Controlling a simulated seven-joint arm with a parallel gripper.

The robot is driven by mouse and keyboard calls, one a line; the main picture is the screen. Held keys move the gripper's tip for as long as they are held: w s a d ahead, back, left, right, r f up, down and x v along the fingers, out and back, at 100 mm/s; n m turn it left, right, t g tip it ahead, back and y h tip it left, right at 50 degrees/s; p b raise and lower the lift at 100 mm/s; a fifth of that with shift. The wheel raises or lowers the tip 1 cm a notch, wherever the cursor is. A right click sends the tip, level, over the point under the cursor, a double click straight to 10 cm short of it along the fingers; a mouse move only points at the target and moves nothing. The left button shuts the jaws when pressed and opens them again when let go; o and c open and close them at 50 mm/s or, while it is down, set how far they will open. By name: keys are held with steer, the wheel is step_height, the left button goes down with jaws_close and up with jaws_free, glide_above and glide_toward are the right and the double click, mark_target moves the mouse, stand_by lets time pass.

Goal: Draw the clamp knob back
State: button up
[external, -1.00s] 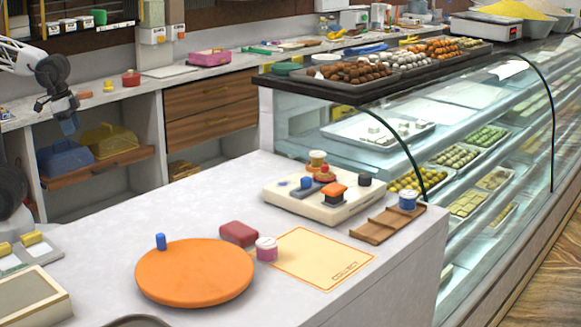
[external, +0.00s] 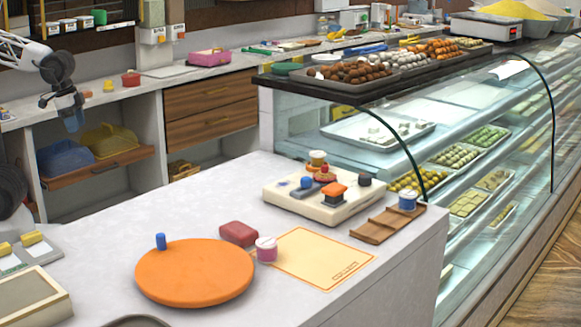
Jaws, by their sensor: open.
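A cream fixture (external: 290,203) stands on the white counter. It carries a blue knob (external: 306,182) by a grey bar, an orange block (external: 334,189) on a dark base, a dark knob (external: 364,180), a red piece (external: 323,170) and a tan-topped round piece (external: 317,157). I cannot tell for sure which of these is the clamp knob. My gripper (external: 73,122) is at the upper left, pointing down, open and empty. It is well away from the fixture and touches nothing there.
An orange round board (external: 195,275) with a blue peg (external: 160,241), a dark red block (external: 238,233) and a pink-and-white jar (external: 266,249) are at the front. A yellow mat (external: 305,262) and brown wooden tray (external: 375,230) lie near the fixture. The glass display case (external: 480,160) rises behind.

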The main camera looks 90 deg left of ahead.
steer(key=w+d+r+m, duration=0.1)
steer(key=w+r, duration=0.2)
steer(key=w, duration=0.5)
steer(key=w+d+r+m, duration=0.1)
steer(key=w+r, duration=0.3)
steer(key=w, duration=0.5)
steer(key=m+g, duration=0.3)
steer(key=m, duration=0.3)
glide_above(306, 177)
steer(key=f, duration=0.6)
steer(key=s+f, duration=0.1)
steer(key=f, duration=0.2)
steer(key=shift+a+f, duration=0.1)
steer(key=shift+f, duration=0.25)
steer(key=shift+w+d+f+m, duration=0.2)
steer(key=shift+w+f+m, duration=0.1)
steer(key=shift+w, duration=0.2)
steer(key=shift+f, duration=0.15)
steer(key=shift+f, duration=3.75)
